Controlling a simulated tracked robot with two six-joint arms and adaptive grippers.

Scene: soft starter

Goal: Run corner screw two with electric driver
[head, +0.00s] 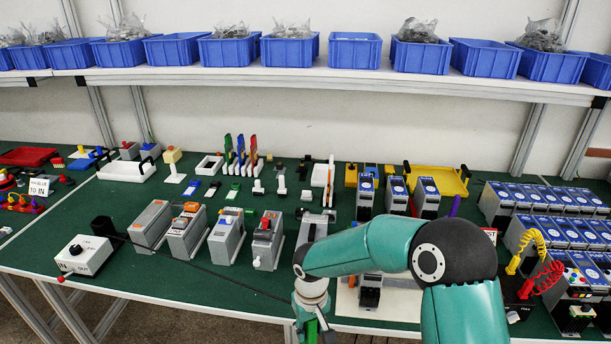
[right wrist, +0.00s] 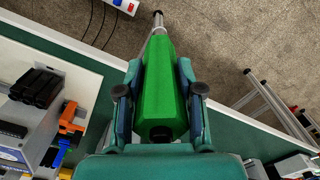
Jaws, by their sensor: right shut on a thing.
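My right gripper (head: 311,318) is near the front edge of the table in the head view, mostly seen from behind my arm. In the right wrist view my right gripper (right wrist: 160,92) is shut around the green body of the electric driver (right wrist: 163,65). The driver's metal shaft points toward the top of the picture, over the floor beyond the table edge. A soft starter unit (head: 370,291) stands on a white plate (head: 403,304), partly hidden by my arm. A grey unit with black blocks (right wrist: 37,87) shows at the left in the wrist view. No corner screw can be made out.
Several grey units (head: 226,240) stand left of my arm. A white box with a red knob (head: 84,255) is at the front left, with a dark cable running right. Blue-topped units (head: 590,232) crowd the right. Blue bins (head: 355,50) line the shelf behind.

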